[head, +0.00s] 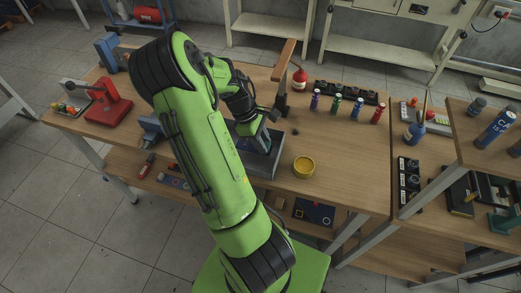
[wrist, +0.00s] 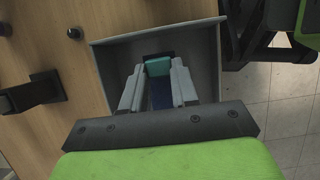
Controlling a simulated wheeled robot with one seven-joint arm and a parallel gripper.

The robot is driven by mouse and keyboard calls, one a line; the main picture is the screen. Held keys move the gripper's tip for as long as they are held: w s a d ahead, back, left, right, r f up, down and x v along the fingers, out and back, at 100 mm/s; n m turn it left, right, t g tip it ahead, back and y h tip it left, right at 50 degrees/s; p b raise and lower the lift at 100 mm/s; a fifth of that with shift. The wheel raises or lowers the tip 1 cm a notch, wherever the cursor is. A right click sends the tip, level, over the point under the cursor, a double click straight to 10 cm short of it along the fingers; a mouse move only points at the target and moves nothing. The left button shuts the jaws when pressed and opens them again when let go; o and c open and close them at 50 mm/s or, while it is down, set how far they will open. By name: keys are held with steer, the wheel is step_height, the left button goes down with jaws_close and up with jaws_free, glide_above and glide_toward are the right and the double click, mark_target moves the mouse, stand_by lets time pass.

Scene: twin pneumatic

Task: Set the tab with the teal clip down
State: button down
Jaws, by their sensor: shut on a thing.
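My gripper (wrist: 157,74) is shut on the tab, a dark blue piece (wrist: 160,96) that shows between the two grey fingers in the wrist view. The teal clip (wrist: 158,66) shows at the fingertips. The gripper is over a grey, walled tray (wrist: 104,66); whether the tab touches the tray floor cannot be told. In the head view the gripper (head: 264,141) is at the same grey tray (head: 262,171), and my arm hides part of it and most of the held tab.
A yellow round tin (head: 303,167) stands just right of the tray. Several small coloured cylinders (head: 337,106) stand farther back, near a red bottle (head: 299,79). A red press (head: 108,103) is at the left. Bare wooden bench top (head: 350,150) lies to the right.

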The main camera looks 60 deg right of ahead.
mark_target(249, 145)
steer(key=shift+f+b, duration=0.45)
steer(key=shift+f, duration=1.35)
steer(key=c, duration=0.9)
jaws_free()
steer(key=shift+o, duration=0.2)
steer(key=w+a+r+t+p, duration=0.1)
steer(key=w+a+r+p, duration=0.2)
steer(key=r, duration=0.5)
steer(key=w+a+r+t+p, duration=0.1)
steer(key=w+a+r, duration=0.35)
steer(key=r, duration=0.25)
steer(key=w+a+r+m+t, duration=0.1)
steer(key=w+a+r+t, duration=0.15)
steer(key=a+r, duration=0.5)
steer(key=s+a+r+t, duration=0.1)
steer(key=s+a, duration=0.3)
steer(key=a, duration=0.4)
steer(key=s+a+r+t, duration=0.2)
steer(key=s+a+t, duration=0.2)
steer(key=a, duration=0.4)
steer(key=shift+a+r+m+y, duration=0.3)
steer(key=shift+a+m, duration=0.05)
steer(key=shift+m, duration=0.05)
